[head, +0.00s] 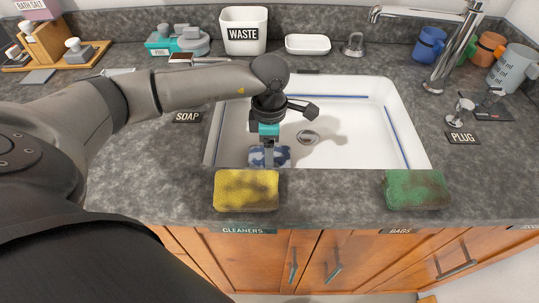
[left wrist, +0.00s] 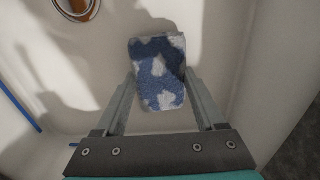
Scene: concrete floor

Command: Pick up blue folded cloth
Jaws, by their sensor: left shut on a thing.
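The blue folded cloth (head: 283,157) has white patches and is in the near part of the white sink, partly hidden by my gripper in the head view. It shows clearly in the left wrist view (left wrist: 160,80). My left gripper (head: 268,156) reaches down into the sink and is shut on the cloth, with one finger on each side of it. In the left wrist view the fingertips (left wrist: 161,78) press at the cloth's sides. I cannot tell whether the cloth touches the sink floor. My right gripper is not in view.
The sink (head: 360,125) has a drain (head: 308,137) in its floor. A yellow sponge (head: 246,190) and a green sponge (head: 417,189) lie on the counter's front edge. A faucet (head: 458,45) and cups (head: 430,45) stand at the right, a waste bin (head: 243,30) behind.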

